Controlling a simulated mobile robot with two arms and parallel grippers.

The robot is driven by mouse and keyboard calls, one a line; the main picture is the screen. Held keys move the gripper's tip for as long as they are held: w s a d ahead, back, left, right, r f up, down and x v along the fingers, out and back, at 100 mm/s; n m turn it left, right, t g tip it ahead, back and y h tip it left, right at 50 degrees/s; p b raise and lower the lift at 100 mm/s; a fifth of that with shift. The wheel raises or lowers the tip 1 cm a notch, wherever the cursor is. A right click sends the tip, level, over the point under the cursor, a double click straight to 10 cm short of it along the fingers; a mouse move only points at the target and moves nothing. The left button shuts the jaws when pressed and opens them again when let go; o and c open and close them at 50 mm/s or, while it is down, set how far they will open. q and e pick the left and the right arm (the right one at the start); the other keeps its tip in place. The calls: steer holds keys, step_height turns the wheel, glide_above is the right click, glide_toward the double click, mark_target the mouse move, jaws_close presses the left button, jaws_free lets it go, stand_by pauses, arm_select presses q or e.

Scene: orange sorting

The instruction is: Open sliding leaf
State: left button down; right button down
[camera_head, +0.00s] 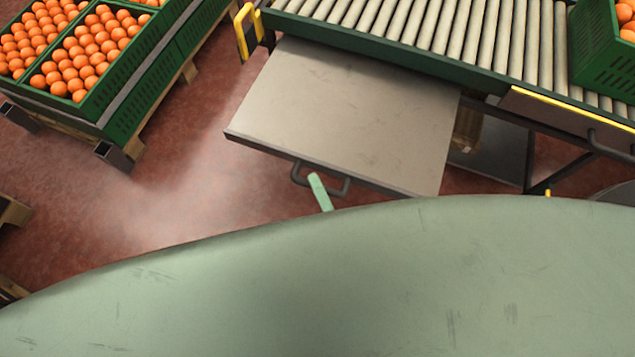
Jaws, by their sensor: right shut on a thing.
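The sliding leaf (350,115) is a flat grey metal plate that sticks out from under the green-framed roller conveyor. Its dark bar handle (338,192) is on the front edge, facing me. My right gripper (318,187) is at this handle and is shut on it; only a pale green finger shows. The rest of this gripper and its arm are hidden behind my large green body part in the foreground. My left gripper is not in view.
The roller conveyor (400,45) runs along the top, with a green crate (600,62) of oranges at right. A yellow-edged panel with a handle (570,115) is right of the leaf. Orange crates (120,100) stand on a pallet at upper left. Red floor (170,185) is clear left of the leaf.

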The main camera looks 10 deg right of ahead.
steer(key=c, duration=1.4)
jaws_free()
steer(key=shift+o, duration=0.2)
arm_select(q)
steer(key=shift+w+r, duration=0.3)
arm_select(e)
steer(key=v, duration=0.7)
steer(key=shift+s, duration=0.4)
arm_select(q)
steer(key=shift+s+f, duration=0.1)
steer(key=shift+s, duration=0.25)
arm_select(e)
steer(key=shift+d, duration=0.1)
